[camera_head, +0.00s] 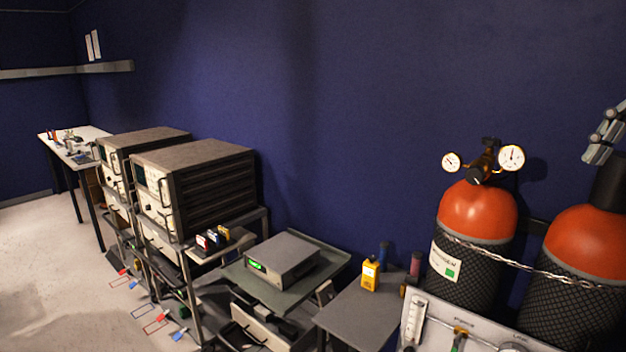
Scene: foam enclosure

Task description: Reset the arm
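Part of my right gripper (602,140) shows at the right edge of the head view, in front of the blue wall and above the right-hand orange-topped cylinder. Its grey finger links point down and to the left. The picture edge cuts off the rest of the gripper and the arm. I see nothing held in the visible part, but I cannot tell how far apart the fingers are. My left gripper and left arm are not in view.
Two gas cylinders (477,213) (590,244) stand at the right, with a chain across them. A yellow device (370,274) stands on a small grey table (345,318). Instrument racks (195,185) and a white table (90,135) line the wall. The floor (50,270) is open at left.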

